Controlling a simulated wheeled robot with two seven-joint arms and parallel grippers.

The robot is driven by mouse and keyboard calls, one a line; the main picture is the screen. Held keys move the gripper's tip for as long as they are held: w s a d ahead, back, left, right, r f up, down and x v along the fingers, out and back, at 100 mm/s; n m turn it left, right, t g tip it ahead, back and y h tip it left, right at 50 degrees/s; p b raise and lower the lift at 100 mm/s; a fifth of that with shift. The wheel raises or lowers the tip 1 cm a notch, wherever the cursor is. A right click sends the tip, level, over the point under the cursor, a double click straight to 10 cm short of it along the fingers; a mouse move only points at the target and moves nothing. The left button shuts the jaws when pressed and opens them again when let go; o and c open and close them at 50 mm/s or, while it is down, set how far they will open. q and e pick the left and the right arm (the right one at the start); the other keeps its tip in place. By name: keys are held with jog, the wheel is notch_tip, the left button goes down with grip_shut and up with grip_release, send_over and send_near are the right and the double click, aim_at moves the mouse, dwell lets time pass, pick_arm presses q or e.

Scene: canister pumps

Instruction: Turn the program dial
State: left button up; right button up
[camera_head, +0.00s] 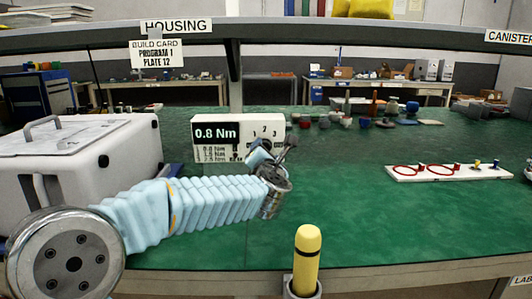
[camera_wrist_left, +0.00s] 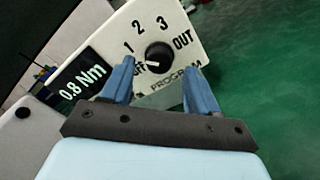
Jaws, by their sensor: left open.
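The program dial (camera_wrist_left: 158,55) is a round black knob on a white control box (camera_head: 236,120), with Off, 1, 2, 3 and OUT printed around it. Its white mark points toward Off in the left wrist view. The box's display (camera_wrist_left: 82,82) reads 0.8 Nm. My left gripper (camera_wrist_left: 159,68) is open, with one blue finger on each side of the dial; I cannot tell whether they touch it. In the head view my left gripper (camera_head: 270,158) is in front of the box's lower right and hides the dial. My right gripper is not in view.
A build card (camera_head: 157,54) reads PROGRAM 1, PLATE 12. A white case (camera_head: 75,160) stands left of the box. A yellow bottle (camera_head: 307,262) stands at the front edge. A white board with red rings (camera_head: 449,172) lies at right. The green bench between is clear.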

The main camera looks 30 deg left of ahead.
pick_arm(q)
jog(key=b+v, duration=0.1)
jog(key=v, duration=0.8)
jog(key=shift+s, duration=0.1)
